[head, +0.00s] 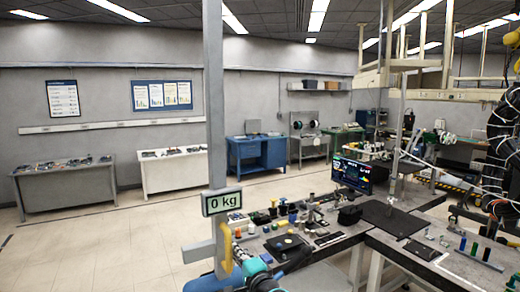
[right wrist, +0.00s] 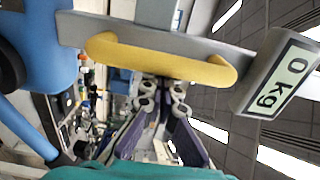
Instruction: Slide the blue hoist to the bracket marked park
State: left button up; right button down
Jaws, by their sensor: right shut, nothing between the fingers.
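The blue hoist (head: 208,281) shows at the bottom of the head view, cut by the frame edge, beside a grey upright bar (head: 214,120). It fills the left of the right wrist view (right wrist: 40,45). A yellow handle (head: 227,247) is fixed low on the bar, and in the right wrist view it lies across the top (right wrist: 160,58). My right gripper (head: 243,260) is at the handle, shut and empty; its fingers (right wrist: 163,92) point at the handle's underside. I cannot tell if they touch it. My left gripper is out of view. No park mark is legible.
A display reading 0 kg (head: 222,201) is on the bar. A workbench (head: 330,250) with small parts and a monitor (head: 351,175) stands to the right. A cream overhead frame (head: 400,78) is at upper right. The floor (head: 100,240) at left is clear.

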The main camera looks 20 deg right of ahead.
jog(key=shift+a, duration=0.1)
jog(key=shift+s+a, duration=0.1)
jog(key=shift+a, duration=0.85)
jog(key=a, duration=0.2)
jog(key=shift+a, duration=0.3)
jog(key=a, duration=0.9)
jog(key=shift+s+a, duration=0.2)
jog(key=shift+s, duration=0.25)
jog(key=s+a+b, duration=0.1)
jog(key=a, duration=1.3)
jog(key=shift+b, duration=0.3)
